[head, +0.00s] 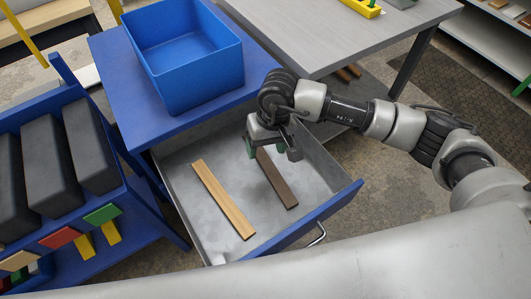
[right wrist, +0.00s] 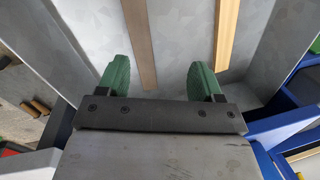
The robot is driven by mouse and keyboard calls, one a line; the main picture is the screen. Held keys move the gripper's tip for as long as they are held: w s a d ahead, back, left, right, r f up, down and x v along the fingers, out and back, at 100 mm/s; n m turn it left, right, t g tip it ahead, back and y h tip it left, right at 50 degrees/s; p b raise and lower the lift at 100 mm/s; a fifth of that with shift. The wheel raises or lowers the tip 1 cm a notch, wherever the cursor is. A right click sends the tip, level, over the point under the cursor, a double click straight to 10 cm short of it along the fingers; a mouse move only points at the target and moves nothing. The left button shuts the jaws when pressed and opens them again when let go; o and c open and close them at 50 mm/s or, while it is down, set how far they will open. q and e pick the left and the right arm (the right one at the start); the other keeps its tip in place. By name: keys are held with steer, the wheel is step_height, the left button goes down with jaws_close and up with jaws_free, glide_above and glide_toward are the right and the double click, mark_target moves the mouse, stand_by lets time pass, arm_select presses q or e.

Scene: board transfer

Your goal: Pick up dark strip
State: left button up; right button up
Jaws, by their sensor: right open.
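The dark strip (head: 279,184) lies flat in the open grey drawer (head: 218,240). My right gripper (head: 270,150) is open and empty over the far end of the strip, which it partly hides in the head view. In the right wrist view the dark strip (right wrist: 139,45) shows between the green fingers (right wrist: 160,78), closer to the left one. The gripper appears to be above the strip, not touching it. My left gripper is not in view.
A light wood strip (head: 224,200) lies left of the dark one in the drawer; it shows near the right finger in the wrist view (right wrist: 226,32). Drawer walls surround both strips. A blue bin (head: 190,75) stands on the blue cabinet (head: 112,72). A grey table (head: 345,35) is behind.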

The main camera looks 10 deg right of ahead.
steer(key=d+n+h, duration=0.1)
steer(key=n, duration=0.1)
glide_above(270, 168)
steer(key=shift+t+h, duration=0.4)
steer(key=f, duration=0.5)
steer(key=shift+s+d+f, duration=0.1)
steer(key=shift+s+f, duration=0.1)
steer(key=f, duration=0.5)
steer(key=shift+w+f, duration=0.25)
steer(key=shift+f, duration=0.05)
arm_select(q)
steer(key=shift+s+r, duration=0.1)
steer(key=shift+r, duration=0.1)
arm_select(e)
steer(key=shift+c, duration=0.2)
steer(key=c, duration=1)
steer(key=shift+r, duration=0.1)
